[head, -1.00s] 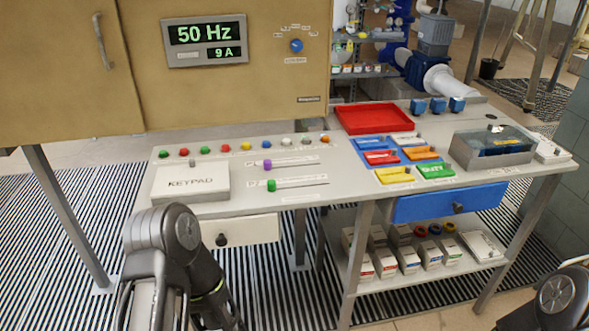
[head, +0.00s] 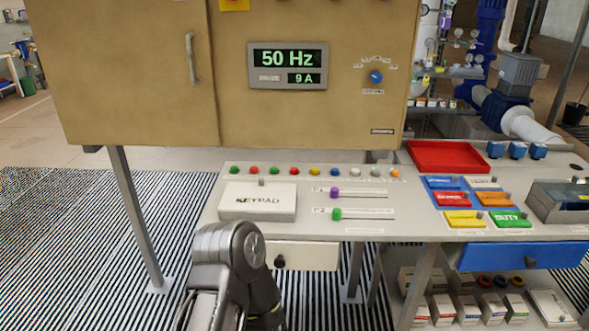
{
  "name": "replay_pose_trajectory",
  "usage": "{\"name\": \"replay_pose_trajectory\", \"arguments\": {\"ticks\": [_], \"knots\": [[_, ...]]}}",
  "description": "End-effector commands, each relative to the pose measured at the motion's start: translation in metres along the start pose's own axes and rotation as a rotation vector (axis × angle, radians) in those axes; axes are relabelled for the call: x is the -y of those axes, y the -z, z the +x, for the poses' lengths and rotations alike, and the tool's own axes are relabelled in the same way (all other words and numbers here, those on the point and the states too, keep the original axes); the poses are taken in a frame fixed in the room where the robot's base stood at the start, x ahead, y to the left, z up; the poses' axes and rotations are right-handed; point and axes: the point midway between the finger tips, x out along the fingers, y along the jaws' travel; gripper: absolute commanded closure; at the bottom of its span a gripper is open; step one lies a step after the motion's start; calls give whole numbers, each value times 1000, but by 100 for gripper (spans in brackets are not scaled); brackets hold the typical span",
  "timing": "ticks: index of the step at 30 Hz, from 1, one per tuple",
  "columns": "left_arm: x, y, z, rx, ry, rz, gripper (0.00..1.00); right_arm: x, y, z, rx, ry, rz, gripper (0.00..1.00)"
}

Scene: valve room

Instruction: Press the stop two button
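A row of small coloured buttons runs along the back of the light grey desk panel (head: 330,220). From the left they include green, a red button (head: 254,170), green, a second red button (head: 294,171), yellow and blue, with pale and orange ones at the right end. Their labels are too small to read, so I cannot tell by text which one is stop two. My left arm shows at the bottom in front of the desk, but its gripper is not visible. My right gripper is not in view.
A keypad box (head: 258,201) sits in front of the left buttons. Purple (head: 335,191) and green (head: 337,214) sliders lie right of it. The tan cabinet (head: 130,75) with a display (head: 288,66) stands behind. A red tray (head: 447,157) and coloured blocks are at the right.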

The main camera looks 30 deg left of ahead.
Motion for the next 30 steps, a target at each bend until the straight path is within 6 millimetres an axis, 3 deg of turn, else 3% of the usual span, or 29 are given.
{"name": "replay_pose_trajectory", "arguments": {"ticks": [10, 30], "knots": [[0, 0, 0, 0, 0, 0, 100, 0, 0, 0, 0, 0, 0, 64], [0, 0, 0, 0, 0, 0, 100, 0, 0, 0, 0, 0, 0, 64]]}}
